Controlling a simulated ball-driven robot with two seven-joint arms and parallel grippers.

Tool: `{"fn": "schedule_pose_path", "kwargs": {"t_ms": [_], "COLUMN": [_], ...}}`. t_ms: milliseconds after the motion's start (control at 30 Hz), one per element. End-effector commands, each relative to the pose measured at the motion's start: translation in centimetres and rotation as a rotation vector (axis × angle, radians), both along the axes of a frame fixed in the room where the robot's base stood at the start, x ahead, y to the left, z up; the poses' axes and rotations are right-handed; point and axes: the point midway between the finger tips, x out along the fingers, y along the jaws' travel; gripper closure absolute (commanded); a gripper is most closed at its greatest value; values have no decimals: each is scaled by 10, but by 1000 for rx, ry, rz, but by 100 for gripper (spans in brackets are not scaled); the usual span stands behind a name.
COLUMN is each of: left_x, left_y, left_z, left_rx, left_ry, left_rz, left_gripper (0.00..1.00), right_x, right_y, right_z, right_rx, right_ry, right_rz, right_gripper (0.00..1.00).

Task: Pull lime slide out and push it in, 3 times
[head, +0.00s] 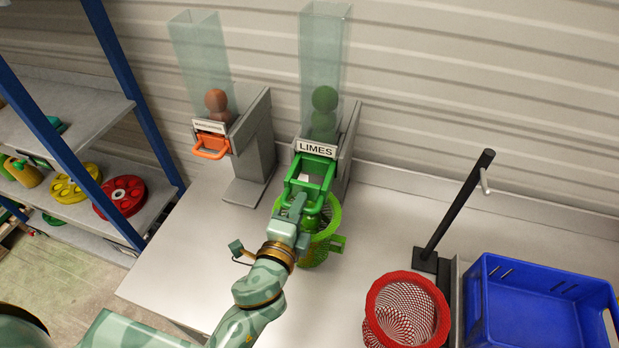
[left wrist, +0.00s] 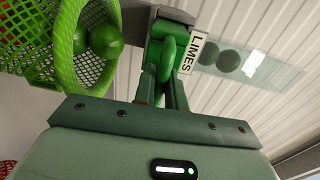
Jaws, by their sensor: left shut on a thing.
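The lime slide (head: 316,168) is a bright green frame under the LIMES label (head: 316,149); it sticks out of the grey dispenser (head: 347,150) towards me. My left gripper (head: 297,208) is shut on its front handle, which also shows between the fingers in the left wrist view (left wrist: 168,62). Limes (head: 324,110) are stacked in the clear tube above. A green net (head: 330,222) hangs below the slide; in the left wrist view a lime (left wrist: 106,41) and part of another lie in it. My right gripper is out of view.
A mandarin dispenser with an orange handle (head: 211,147) stands to the left. A red-rimmed net (head: 438,293), a black post (head: 462,203) and a blue crate (head: 492,262) are to the right. The grey table (head: 375,225) is clear between them.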

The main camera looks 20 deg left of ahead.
Motion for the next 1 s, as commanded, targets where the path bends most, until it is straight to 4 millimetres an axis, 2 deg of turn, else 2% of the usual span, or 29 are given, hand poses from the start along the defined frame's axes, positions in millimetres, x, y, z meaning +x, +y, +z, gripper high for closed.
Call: {"fn": "schedule_pose_path", "kwargs": {"t_ms": [1000], "left_x": [75], "left_y": [-1], "left_z": [-2], "left_rx": [-4], "left_ry": [5], "left_rz": [13], "left_gripper": [100], "right_x": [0], "right_y": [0], "right_z": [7], "right_rx": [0], "right_ry": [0], "right_rz": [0], "right_gripper": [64]}}
